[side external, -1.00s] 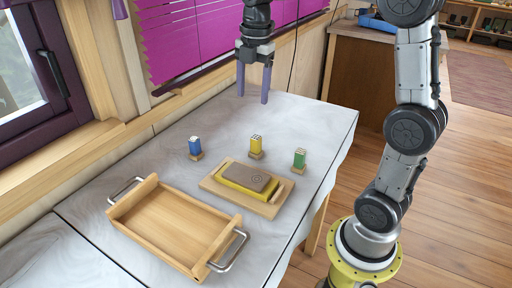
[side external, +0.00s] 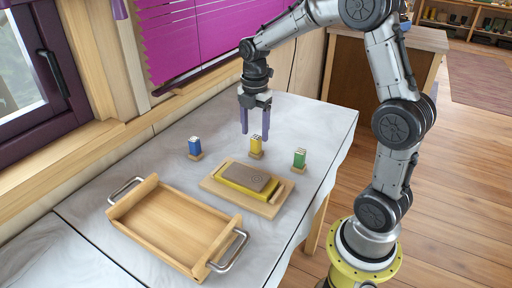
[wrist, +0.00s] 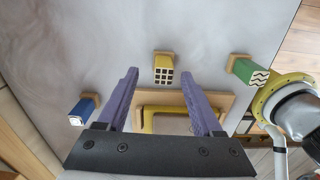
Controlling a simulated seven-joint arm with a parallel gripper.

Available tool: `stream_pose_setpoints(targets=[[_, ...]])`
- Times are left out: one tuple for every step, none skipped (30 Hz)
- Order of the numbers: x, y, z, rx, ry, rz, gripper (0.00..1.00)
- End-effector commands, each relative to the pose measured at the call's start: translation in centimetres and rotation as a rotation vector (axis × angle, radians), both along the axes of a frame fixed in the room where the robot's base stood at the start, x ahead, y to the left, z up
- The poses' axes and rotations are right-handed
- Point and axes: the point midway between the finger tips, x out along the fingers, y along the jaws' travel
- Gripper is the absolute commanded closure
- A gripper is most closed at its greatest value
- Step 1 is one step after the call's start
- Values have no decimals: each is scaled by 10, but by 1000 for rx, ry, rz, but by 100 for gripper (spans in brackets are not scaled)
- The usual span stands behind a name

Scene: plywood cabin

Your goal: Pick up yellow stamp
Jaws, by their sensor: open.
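The yellow stamp (side external: 256,145) stands upright on a small wooden base on the marbled table, between a blue stamp (side external: 195,147) and a green stamp (side external: 299,158). In the wrist view the yellow stamp (wrist: 163,68) shows a dark grid on its end, ahead of the fingertips and between their lines. My gripper (side external: 254,138) is open and empty, pointing down, with its purple fingers above and about the yellow stamp. In the wrist view my gripper (wrist: 161,75) has its fingers wide apart. I cannot tell the exact height of the fingertips over the stamp.
A wooden board (side external: 210,184) with a yellow-and-grey block (side external: 248,178) lies just in front of the stamps. A wooden tray (side external: 120,212) with metal handles stands at the front left. The table behind the stamps is clear; a window wall runs along the left.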

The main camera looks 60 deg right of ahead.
Motion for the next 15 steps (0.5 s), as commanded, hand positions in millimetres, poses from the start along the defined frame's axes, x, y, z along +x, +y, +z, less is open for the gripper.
stream_pose_setpoints(targets=[[-3, 2, -8, 2, 6, 0, 32], [-4, 2, -13, 2, 5, 0, 32], [-6, 3, -19, 2, 6, 1, 32], [-7, 3, -23, 1, 5, 1, 32], [-6, 3, -27, 1, 5, 0, 32], [-5, 3, -32, 1, 3, 0, 32], [-5, 3, -35, 1, 3, 0, 32], [-6, 3, -37, 1, 4, 0, 32], [-5, 3, -40, 1, 3, 0, 32], [-5, 3, -41, 1, 2, 0, 32], [-5, 3, -42, 1, 2, 0, 32], [-5, 3, -42, 0, 2, 0, 32], [-5, 3, -42, 0, 1, 0, 32], [-5, 3, -42, 0, 1, 0, 32], [-5, 3, -42, 0, 1, 0, 32]])
